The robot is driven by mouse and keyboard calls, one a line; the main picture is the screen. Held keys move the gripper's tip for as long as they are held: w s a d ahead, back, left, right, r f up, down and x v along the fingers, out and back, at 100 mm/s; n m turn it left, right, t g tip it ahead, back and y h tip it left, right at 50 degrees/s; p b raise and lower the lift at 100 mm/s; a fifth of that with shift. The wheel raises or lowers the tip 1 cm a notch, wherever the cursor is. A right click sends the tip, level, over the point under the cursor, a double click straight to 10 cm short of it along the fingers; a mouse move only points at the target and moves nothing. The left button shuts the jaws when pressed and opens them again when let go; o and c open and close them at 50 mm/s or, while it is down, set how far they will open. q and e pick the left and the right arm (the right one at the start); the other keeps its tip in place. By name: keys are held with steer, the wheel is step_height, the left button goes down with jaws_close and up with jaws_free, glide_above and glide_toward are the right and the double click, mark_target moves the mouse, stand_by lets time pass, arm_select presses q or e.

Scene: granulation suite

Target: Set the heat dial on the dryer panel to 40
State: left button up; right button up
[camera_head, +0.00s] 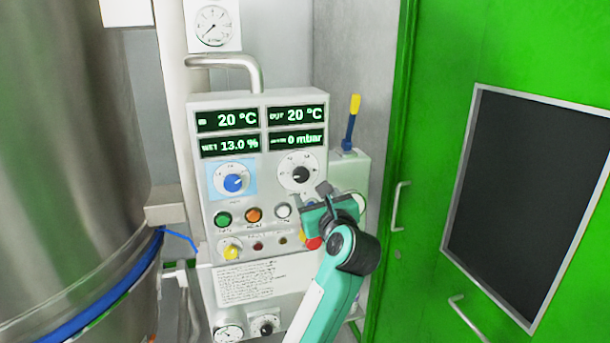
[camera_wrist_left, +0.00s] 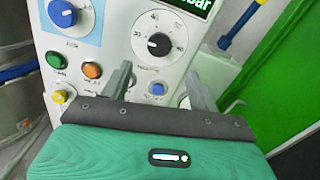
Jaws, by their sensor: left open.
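The dryer panel (camera_head: 256,190) is a pale box with green displays and two large dials. The dial at its upper right has a black knob (camera_head: 300,174) on a round white scale; it also shows in the wrist view (camera_wrist_left: 158,44), where a number like 40 stands near the top. The knob's white mark seems to point left. The other dial has a blue knob (camera_head: 233,183) on a blue plate. Both dial labels are too small to read. My left gripper (camera_head: 338,199) is open and empty, below and right of the black knob, apart from it. My right gripper is out of view.
Green, orange and white buttons (camera_head: 283,211) sit below the dials, with a yellow knob (camera_head: 231,249) lower left. A blue-yellow lever (camera_head: 352,122) rises right of the panel. A steel vessel (camera_head: 70,150) fills the left; a green door (camera_head: 430,200) stands right.

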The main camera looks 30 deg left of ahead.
mark_target(302, 177)
arm_select(q)
steer(key=p+x, duration=0.3)
steer(key=x, duration=0.6)
steer(key=shift+w+a+r, duration=0.1)
steer(key=shift+a, duration=0.15)
steer(key=shift+w+a, duration=0.25)
steer(key=shift+a, duration=0.1)
steer(key=c, duration=1)
steer(key=shift+o, duration=0.2)
